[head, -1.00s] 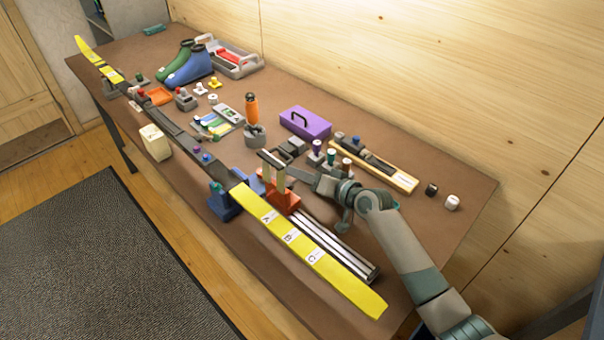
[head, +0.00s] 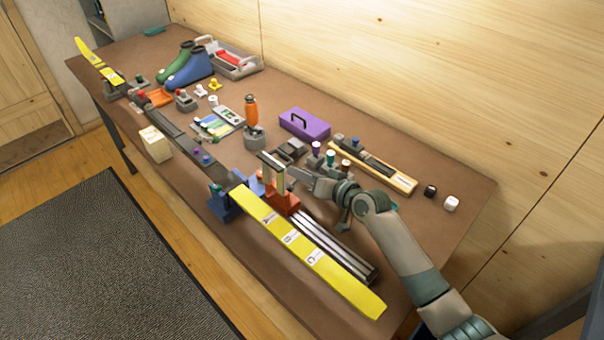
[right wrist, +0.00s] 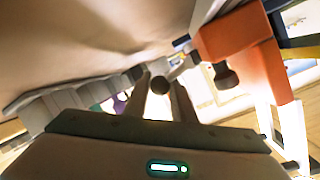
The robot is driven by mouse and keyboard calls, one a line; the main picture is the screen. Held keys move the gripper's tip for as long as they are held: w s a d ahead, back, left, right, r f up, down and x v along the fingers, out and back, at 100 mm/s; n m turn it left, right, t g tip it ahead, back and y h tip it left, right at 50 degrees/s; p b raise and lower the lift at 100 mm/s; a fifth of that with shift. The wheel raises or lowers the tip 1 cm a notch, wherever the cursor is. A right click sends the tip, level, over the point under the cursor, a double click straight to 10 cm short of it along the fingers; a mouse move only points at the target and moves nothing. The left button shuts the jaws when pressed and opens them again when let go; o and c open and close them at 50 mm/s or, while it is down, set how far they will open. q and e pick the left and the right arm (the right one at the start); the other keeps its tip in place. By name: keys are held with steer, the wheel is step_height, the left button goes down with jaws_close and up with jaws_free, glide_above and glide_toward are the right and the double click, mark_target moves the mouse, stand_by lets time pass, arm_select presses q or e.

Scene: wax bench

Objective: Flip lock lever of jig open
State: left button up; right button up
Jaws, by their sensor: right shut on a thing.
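The jig's orange-red block (head: 286,203) stands beside the long ski (head: 300,242), whose near end is yellow with white letter labels. In the right wrist view the orange block (right wrist: 235,35) is at the upper right, with a dark knob on its side. My right gripper (head: 272,183) reaches down to the jig from the right. In the right wrist view its two fingers are shut on a dark round lever knob (right wrist: 160,85). The rest of the lever is mostly hidden, so I cannot tell its exact angle. My left gripper is out of view.
A blue support (head: 220,207) stands under the ski to the left of the jig. Grey rails (head: 335,252) run from the jig toward the near edge. A purple box (head: 304,124), an orange-handled tool (head: 251,110) and a wooden tray (head: 395,178) stand behind. The bench's right end is mostly free.

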steer(key=n, duration=0.1)
steer(key=r+n+t+p, duration=0.1)
steer(key=n, duration=0.1)
steer(key=shift+s+a+h+p, duration=0.3)
steer(key=shift+s+h, duration=0.1)
steer(key=shift+s+a+r+n, duration=0.1)
steer(key=shift+n, duration=0.3)
steer(key=o, duration=1)
steer(key=shift+r, duration=0.1)
steer(key=shift+r, duration=0.15)
steer(key=b+v, duration=0.3)
steer(key=v, duration=1.4)
steer(key=shift+s+a, duration=0.1)
steer(key=shift+s, duration=0.1)
